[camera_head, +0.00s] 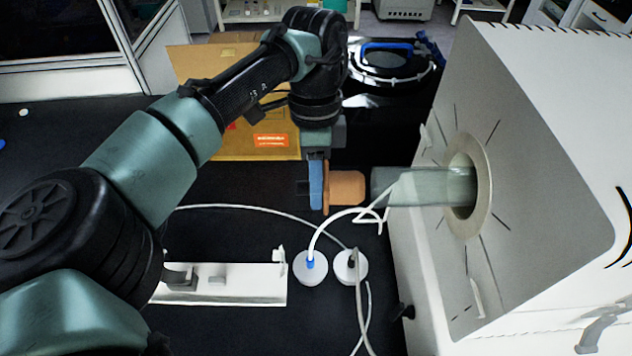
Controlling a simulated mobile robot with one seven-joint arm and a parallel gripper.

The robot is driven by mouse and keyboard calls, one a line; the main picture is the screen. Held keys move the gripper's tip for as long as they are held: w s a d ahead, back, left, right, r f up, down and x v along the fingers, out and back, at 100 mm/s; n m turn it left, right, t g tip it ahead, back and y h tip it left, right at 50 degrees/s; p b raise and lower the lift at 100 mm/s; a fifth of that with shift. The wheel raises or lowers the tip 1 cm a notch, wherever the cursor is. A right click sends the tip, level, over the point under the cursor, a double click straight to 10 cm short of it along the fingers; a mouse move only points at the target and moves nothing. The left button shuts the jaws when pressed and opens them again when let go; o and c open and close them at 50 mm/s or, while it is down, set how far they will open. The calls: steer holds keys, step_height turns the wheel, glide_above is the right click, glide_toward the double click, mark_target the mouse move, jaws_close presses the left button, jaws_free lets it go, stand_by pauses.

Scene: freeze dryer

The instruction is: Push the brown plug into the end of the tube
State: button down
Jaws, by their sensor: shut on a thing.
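The brown plug (347,189) is orange-brown and lies sideways, its wide end facing the tube. My gripper (317,186) comes down from above and is shut on the plug's left part; a blue finger shows, and the other finger is mostly hidden. The tube (430,187) is greenish, clear and horizontal. It sticks out to the left from the round port (480,187) in the white machine's side. The plug's right face is close to the tube's open left end and roughly in line with it. I cannot tell whether they touch.
The white freeze dryer (540,130) fills the right side. White hoses run below the tube to two round white fittings (310,267). A white bracket plate (230,284) lies at the lower middle. A cardboard box (225,70) and a black round vessel (390,62) stand behind.

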mark_target(363, 185)
steer(key=shift+d, duration=0.15)
steer(key=shift+d+p, duration=0.7)
steer(key=shift+d, duration=0.65)
steer(key=shift+d+p, duration=0.3)
steer(key=shift+p, duration=0.05)
stand_by(0.3)
steer(key=shift+d+p, duration=0.45)
steer(key=shift+d, duration=1.35)
steer(key=shift+d, duration=0.1)
steer(key=c, duration=0.6)
jaws_free()
steer(key=shift+p, duration=0.3)
